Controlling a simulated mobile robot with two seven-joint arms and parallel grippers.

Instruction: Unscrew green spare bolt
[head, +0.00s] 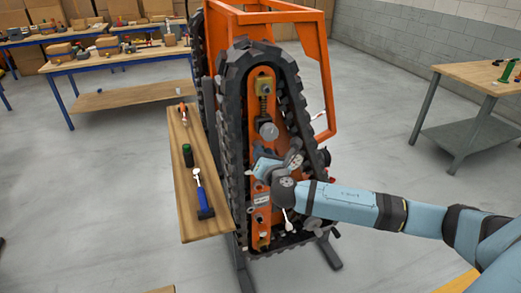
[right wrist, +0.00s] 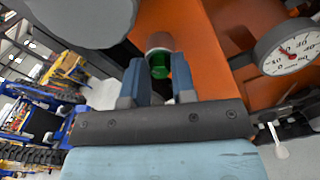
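The green bolt (right wrist: 159,66) shows in the right wrist view, with a grey-brown round part behind it, against the orange plate (right wrist: 172,22). My right gripper (right wrist: 159,72) has one finger on each side of it. I cannot tell whether the fingers press on the bolt or stand just clear. In the head view my right gripper (head: 262,165) is at the orange inner plate of the tracked carrier (head: 263,105), inside the black track. The gripper hides the bolt there. My left gripper is in neither view.
A round gauge (right wrist: 292,48) and a white-tipped lever (right wrist: 279,148) are close to the right gripper. A wooden shelf (head: 212,222) beside the track holds a dark green cylinder (head: 188,155) and a blue-handled tool (head: 203,195). A table (head: 465,135) stands at right; open floor lies between.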

